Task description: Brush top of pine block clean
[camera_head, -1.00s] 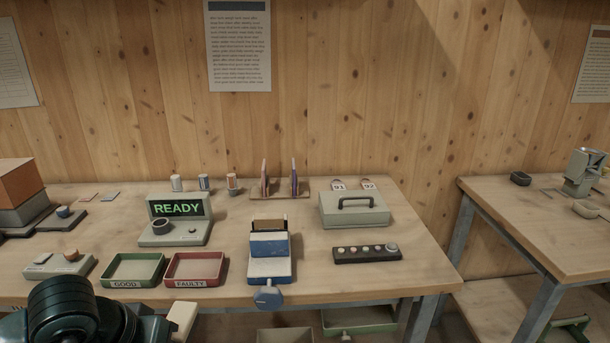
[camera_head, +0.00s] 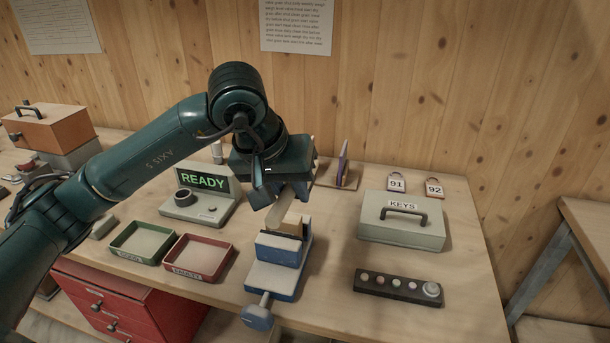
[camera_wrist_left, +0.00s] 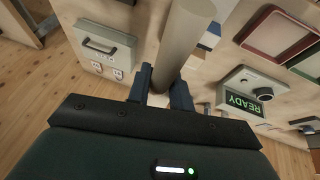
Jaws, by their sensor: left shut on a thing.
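My left gripper (camera_head: 284,192) is above the vise and shut on a pale rounded wooden handle (camera_head: 280,208), which I take for the brush. In the left wrist view the handle (camera_wrist_left: 184,42) runs from between the fingers (camera_wrist_left: 163,88) to the top edge; no bristles show. The blue and grey vise (camera_head: 273,278) stands at the table front with its round screw knob (camera_head: 258,313) toward me. The pine block (camera_head: 290,227) shows as a tan edge in the vise jaws, partly hidden by the handle. I cannot tell whether the brush touches it. My right gripper is out of view.
Left of the vise are the red tray (camera_head: 200,258), the green tray (camera_head: 142,243) and the READY display (camera_head: 204,190). Right of it are the grey KEYS box (camera_head: 402,222) and a dark button strip (camera_head: 398,287). An upright rack (camera_head: 340,172) stands behind.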

